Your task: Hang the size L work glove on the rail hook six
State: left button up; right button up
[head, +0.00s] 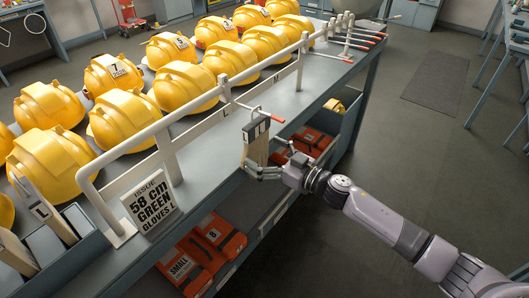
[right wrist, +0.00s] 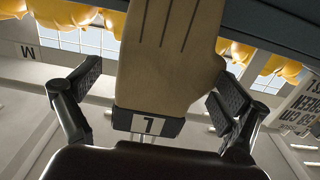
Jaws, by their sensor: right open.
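A tan work glove (head: 256,150) with a dark cuff hangs upright, fingers down, at the front rail (head: 225,90) in the head view. Its cuff is just below a red-tipped hook (head: 264,114); I cannot tell how the cuff meets the hook. In the right wrist view the glove (right wrist: 170,60) fills the middle, and its cuff label (right wrist: 148,126) reads L. My right gripper (head: 262,172) is open at the glove, with one finger on each side of it in the wrist view (right wrist: 160,95). No hook number is readable. My left gripper is out of view.
Rows of yellow helmets (head: 182,86) fill the bench top behind the rail. More red-tipped hooks (head: 350,40) stand at its far end. An issue sign (head: 150,207) and a divided tray (head: 85,222) are at near left. Orange boxes (head: 203,250) lie on the lower shelf.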

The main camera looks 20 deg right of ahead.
dwell(0.3)
jog(key=v, duration=1.2)
jog(key=d+f+m+h, duration=0.2)
jog(key=d+f+h, duration=0.2)
jog(key=f, duration=0.6)
jog(key=d+f+m+h, duration=0.25)
jog(key=d+f, duration=0.25)
jog(key=f, duration=0.4)
jog(key=s+d+f+m+g+h, duration=0.15)
jog(key=s+f, duration=0.25)
jog(key=f, duration=0.4)
jog(key=s+d+f+g+h, duration=0.1)
jog(key=s+f+g+h, duration=0.1)
jog(key=s+f, duration=0.5)
jog(key=s+a+f+g+h, duration=0.15)
jog(key=s+f+g, duration=0.25)
jog(key=s+f, duration=0.95)
jog(key=s+a+f+g, duration=0.2)
jog(key=s+a+f, duration=0.1)
jog(key=s, duration=0.3)
jog(key=s+a+f+g, duration=0.1)
jog(key=s+a+f, duration=0.2)
jog(key=s, duration=0.4)
jog(key=s+a+f+g, duration=0.2)
jog(key=s+f, duration=0.1)
jog(key=s, duration=0.3)
jog(key=shift+s+a+f+n+g+y, duration=0.15)
jog(key=shift+s+a+n+g+y, duration=0.1)
jog(key=shift+s+a+n+g, duration=0.15)
